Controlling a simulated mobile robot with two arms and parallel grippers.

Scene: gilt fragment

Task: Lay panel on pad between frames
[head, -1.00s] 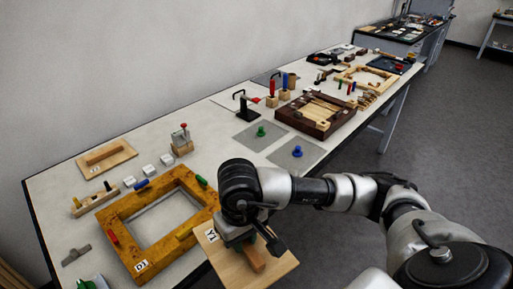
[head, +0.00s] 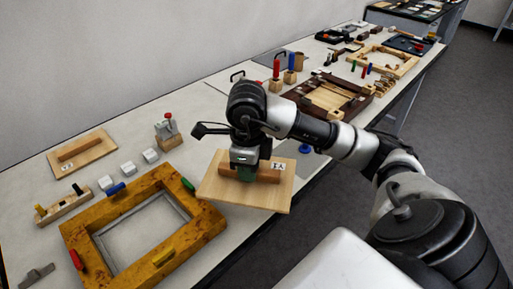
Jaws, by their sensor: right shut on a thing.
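My right gripper (head: 244,165) is shut on the bar handle of a light wooden panel (head: 218,190) with a white label. It holds the panel roughly flat, apparently above the table, just right of the yellow-brown frame (head: 140,192). A dark brown frame (head: 300,98) lies farther along the table, beyond my right arm. Between the two frames, a grey pad (head: 310,164) with a blue knob (head: 305,148) shows in part behind the panel and arm. Any other pad there is hidden by my arm and the panel. My left gripper is not in view.
A similar wooden panel with a bar (head: 82,152) lies at the back left. White blocks (head: 128,168), a wooden block with a red-topped clamp (head: 168,133) and a peg rail (head: 63,206) stand behind the yellow-brown frame. Red and blue posts stand beyond my arm.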

